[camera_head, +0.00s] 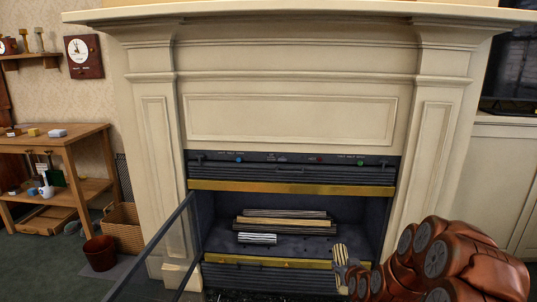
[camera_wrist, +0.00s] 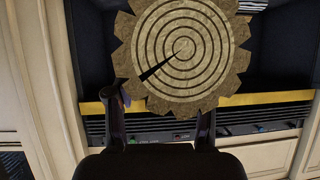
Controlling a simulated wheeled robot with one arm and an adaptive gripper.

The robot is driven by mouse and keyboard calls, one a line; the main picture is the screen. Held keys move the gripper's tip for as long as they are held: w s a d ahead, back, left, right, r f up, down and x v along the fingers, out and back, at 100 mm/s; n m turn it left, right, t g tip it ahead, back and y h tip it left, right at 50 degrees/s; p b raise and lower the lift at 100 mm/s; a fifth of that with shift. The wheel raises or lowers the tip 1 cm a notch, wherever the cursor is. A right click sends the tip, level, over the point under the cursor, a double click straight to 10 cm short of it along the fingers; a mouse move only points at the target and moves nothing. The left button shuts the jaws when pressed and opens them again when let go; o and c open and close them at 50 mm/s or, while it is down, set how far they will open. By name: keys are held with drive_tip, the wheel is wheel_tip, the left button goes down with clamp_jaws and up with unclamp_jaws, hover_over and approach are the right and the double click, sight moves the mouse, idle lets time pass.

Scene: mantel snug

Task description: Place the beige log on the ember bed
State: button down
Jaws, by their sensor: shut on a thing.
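A beige log (camera_head: 340,254) is in my gripper (camera_head: 346,270), in front of the lower right of the fireplace opening. In the wrist view the log (camera_wrist: 190,45) shows a ringed end with a jagged rim and a dark radial crack. My gripper (camera_wrist: 160,108) has one finger on each side of its lower part. The ember bed (camera_head: 310,245) is the dark floor inside the firebox. The held log appears in front of its right side, apart from the other logs; its exact depth is unclear.
Grey and tan logs (camera_head: 285,222) lie across the back of the bed, and a short pale log (camera_head: 257,238) lies front left. A brass bar (camera_head: 268,261) edges the front. An open glass door (camera_head: 155,255) stands at left. The bed's right side looks clear.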

drive_tip(key=s+a+r, duration=0.4)
drive_tip(key=a+r, duration=0.3)
drive_tip(key=r, duration=0.2)
wheel_tip(320, 180, up, 35)
drive_tip(key=p, duration=3.5)
drive_tip(key=shift+r, duration=0.15)
